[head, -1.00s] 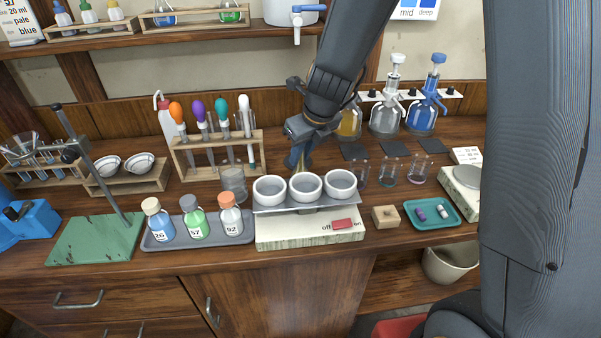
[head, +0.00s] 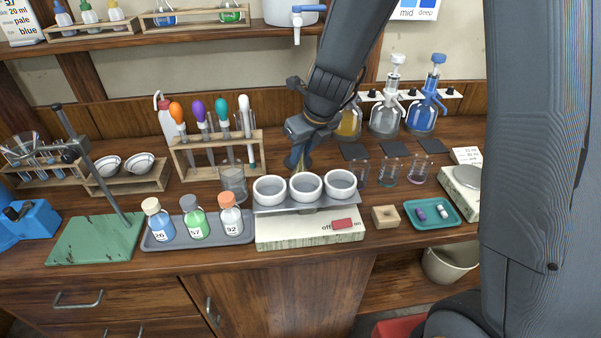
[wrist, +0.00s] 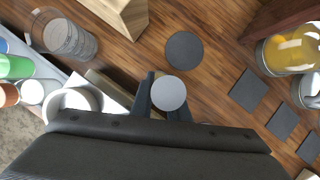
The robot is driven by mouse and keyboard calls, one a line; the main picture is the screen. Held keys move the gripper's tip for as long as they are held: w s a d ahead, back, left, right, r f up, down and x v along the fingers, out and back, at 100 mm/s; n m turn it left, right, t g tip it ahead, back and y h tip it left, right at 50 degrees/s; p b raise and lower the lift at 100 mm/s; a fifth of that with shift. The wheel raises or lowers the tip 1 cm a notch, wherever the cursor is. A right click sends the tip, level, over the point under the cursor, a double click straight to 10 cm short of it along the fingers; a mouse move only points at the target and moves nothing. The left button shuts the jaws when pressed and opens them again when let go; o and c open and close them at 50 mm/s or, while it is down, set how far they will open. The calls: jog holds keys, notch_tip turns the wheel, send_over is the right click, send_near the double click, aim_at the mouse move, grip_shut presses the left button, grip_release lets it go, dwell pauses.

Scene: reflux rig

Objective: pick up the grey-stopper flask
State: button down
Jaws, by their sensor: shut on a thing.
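The grey-stopper flask (head: 194,218) holds green liquid, is labelled 57 and stands upright in the middle of a grey tray (head: 160,244), between a blue flask (head: 158,221) and an orange-stopper flask (head: 231,217). My gripper (head: 299,165) is well to its right, behind the white bowls. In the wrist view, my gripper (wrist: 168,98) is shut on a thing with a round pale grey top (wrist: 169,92). What lies below that top is hidden. The flasks show only partly at the left edge of the wrist view, with green (wrist: 14,67) on one.
Three white bowls (head: 305,187) sit on a plate over a block with a red switch (head: 342,224), just in front of my gripper. A glass beaker (head: 233,182) and a wooden test-tube rack (head: 184,162) stand left of it. A dark round pad (wrist: 184,50) lies on the bench.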

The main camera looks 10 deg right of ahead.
aim_at(301, 164)
jog(key=shift+s, duration=0.1)
dwell(0.6)
jog(key=shift+r+p, duration=0.65)
jog(key=shift+r, duration=4.2)
jog(key=shift+r, duration=0.2)
